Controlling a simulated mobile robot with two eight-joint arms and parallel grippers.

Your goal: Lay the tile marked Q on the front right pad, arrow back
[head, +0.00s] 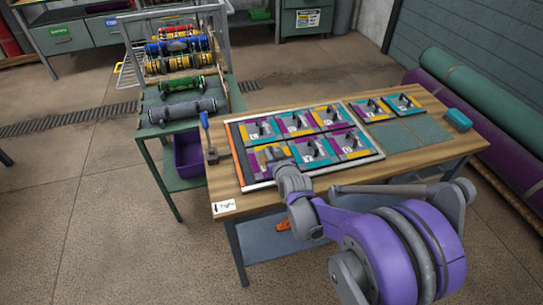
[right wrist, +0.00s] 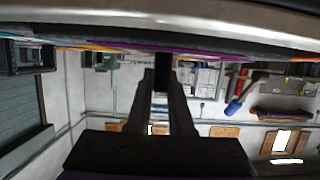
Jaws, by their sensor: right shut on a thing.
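Several square tiles in teal, purple, yellow and grey, each with a dark upright handle, sit in a white-rimmed tray (head: 318,179) in two rows. Their letters are too small to read, so I cannot tell which is Q. My right gripper (head: 275,157) is at the front left tile (head: 253,167) and partly hides it. The right wrist view shows its fingers (right wrist: 162,85) shut on that tile's dark handle (right wrist: 162,72). Right of the tray, the front right pad (head: 428,127) and front left pad (head: 390,136) are bare green. Two tiles (head: 370,109) (head: 404,103) lie behind them. My left gripper is out of view.
A blue-handled tool (head: 207,137) stands left of the tray, and a white arrow label (head: 224,206) is at the front left corner. A green rack (head: 183,95) with rollers stands left; rolled rugs (head: 480,97) lie right.

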